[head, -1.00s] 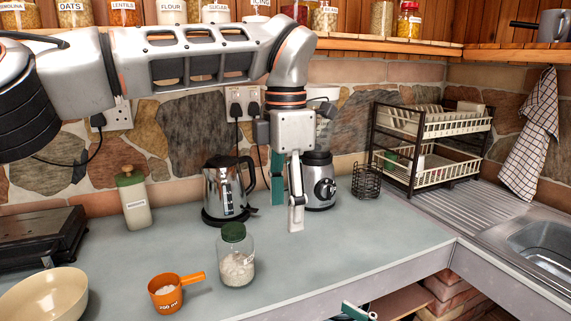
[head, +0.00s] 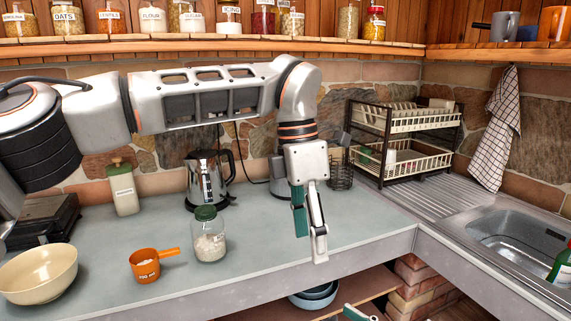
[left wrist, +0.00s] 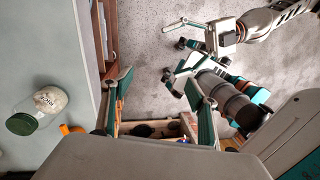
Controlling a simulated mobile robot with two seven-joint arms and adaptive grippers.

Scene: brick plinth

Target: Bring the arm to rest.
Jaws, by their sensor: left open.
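My left arm (head: 205,100) reaches in from the left across the worktop. Its gripper (head: 309,247) hangs pointing down by the worktop's front edge, with its fingers apart and nothing between them. In the left wrist view the open fingers (left wrist: 160,82) have floor and an open shelf beyond them, with the worktop to the left. A small part of my right gripper (head: 358,313) shows at the bottom of the head view. The left wrist view also shows my right arm (left wrist: 232,32) over the floor; its jaw opening is unclear.
On the worktop (head: 245,240) are a green-lidded jar (head: 210,240), an orange measuring cup (head: 146,266), a cream bowl (head: 38,274) and a kettle (head: 206,180). A dish rack (head: 405,140) and sink (head: 515,240) are at right. Blue bowls (head: 314,295) sit below the worktop.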

